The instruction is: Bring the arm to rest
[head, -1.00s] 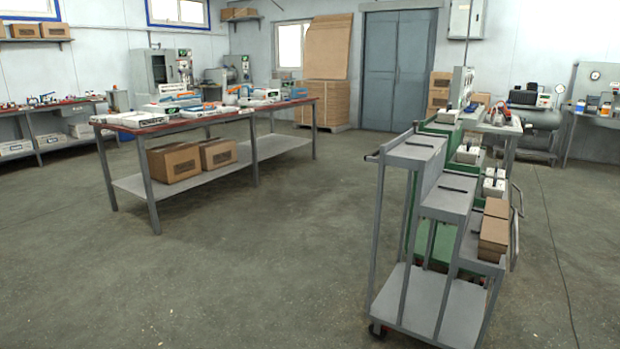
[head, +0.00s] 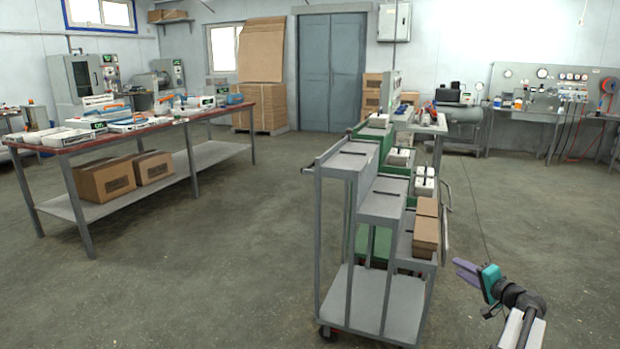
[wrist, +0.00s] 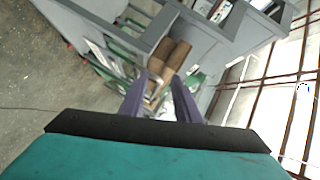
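My gripper (head: 466,270) is at the lower right of the head view, with purple-grey fingers on a teal body. It is in the air to the right of the grey stepped cart, apart from it. In the wrist view my gripper (wrist: 158,88) shows its two fingers spread with a gap between them and nothing held. Brown boxes on the cart show beyond the gap. My arm comes in from the bottom edge of the head view, and most of it is out of sight.
The grey stepped cart (head: 342,165) stands at centre right with brown boxes (head: 426,228) on its low step. A long red-edged table (head: 65,146) is at the left. A workbench (head: 560,113) stands along the right back wall. Open floor (head: 530,225) lies to the right.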

